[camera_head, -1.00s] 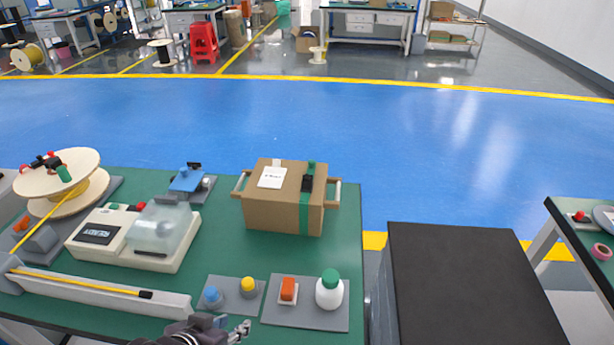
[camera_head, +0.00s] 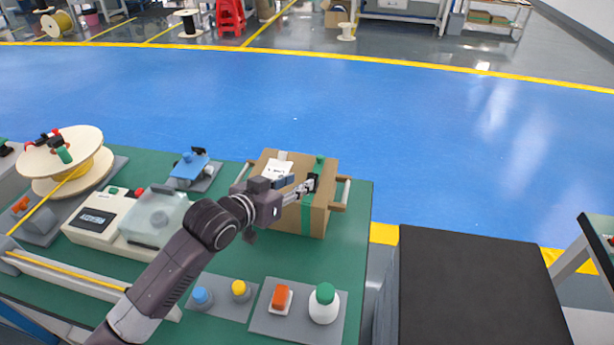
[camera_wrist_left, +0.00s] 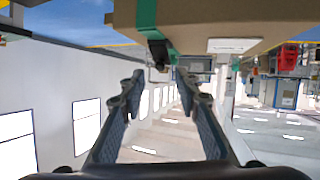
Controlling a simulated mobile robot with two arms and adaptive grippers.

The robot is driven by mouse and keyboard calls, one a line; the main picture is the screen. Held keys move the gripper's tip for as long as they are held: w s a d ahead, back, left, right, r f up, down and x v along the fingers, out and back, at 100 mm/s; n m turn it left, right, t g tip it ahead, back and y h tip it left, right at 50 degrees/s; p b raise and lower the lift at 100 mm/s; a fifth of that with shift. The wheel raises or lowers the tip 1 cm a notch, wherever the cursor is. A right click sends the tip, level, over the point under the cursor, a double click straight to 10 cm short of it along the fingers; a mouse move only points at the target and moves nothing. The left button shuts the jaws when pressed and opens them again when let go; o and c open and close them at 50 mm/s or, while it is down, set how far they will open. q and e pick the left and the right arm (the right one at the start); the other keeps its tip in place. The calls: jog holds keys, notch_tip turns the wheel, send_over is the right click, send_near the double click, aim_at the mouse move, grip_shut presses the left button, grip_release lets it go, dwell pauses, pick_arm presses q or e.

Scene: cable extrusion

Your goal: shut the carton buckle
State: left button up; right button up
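The cardboard carton (camera_head: 260,172) stands at the back right of the green table, with a green strap (camera_head: 306,215) around it. The black buckle (camera_head: 313,180) sits on the strap near the carton's top front edge. In the left wrist view the carton (camera_wrist_left: 215,15) is at the top, with the strap (camera_wrist_left: 147,15) and buckle (camera_wrist_left: 158,50) hanging from it. My left gripper (camera_head: 308,188) is close to the buckle. Its fingers (camera_wrist_left: 158,82) are apart with nothing between them, and the buckle is just beyond the tips. Whether they touch it is unclear. My right gripper is out of view.
A cable spool (camera_head: 62,155), a beige device (camera_head: 95,222) and a blue clamp (camera_head: 188,168) stand to the left. A black-topped block (camera_head: 470,280) stands right of the table (camera_head: 355,235).

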aim_at(310, 177)
pick_arm(q)
jog(key=x, duration=0.4)
jog(key=shift+w+d+f, duration=0.15)
jog(key=shift+w+d, duration=0.05)
jog(key=shift+w, duration=0.2)
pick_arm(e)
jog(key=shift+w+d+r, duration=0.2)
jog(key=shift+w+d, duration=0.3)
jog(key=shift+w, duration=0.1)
pick_arm(q)
jog(key=shift+c, duration=0.2)
grip_shut()
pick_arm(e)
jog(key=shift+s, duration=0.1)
